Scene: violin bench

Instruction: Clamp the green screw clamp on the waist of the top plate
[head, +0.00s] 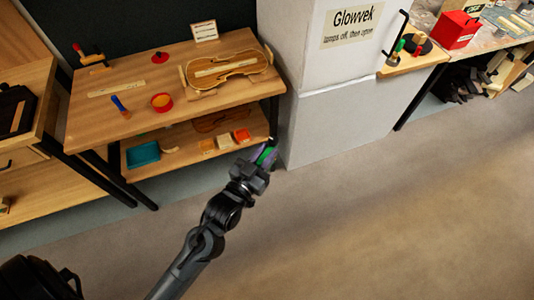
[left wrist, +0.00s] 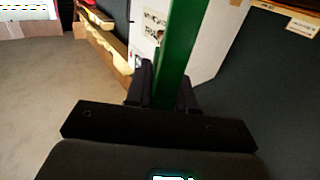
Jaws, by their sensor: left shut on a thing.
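My left gripper (head: 262,160) is shut on the green screw clamp (head: 267,153), in front of the bench's right front leg and apart from the bench. In the left wrist view the clamp (left wrist: 182,45) shows as a long green bar between the two dark fingers (left wrist: 165,88). The rest of the clamp is out of that view or hidden. The violin-shaped top plate (head: 243,64) lies on the bench at its back right, with its waist near the middle. My right gripper is not in view.
The wooden bench (head: 130,113) also holds a red pot (head: 162,102), a blue-handled tool (head: 120,104) and a small sign (head: 205,31). Its lower shelf bears a teal tray (head: 142,154) and small blocks. A white cabinet (head: 335,120) stands close on the right. Open floor lies in front.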

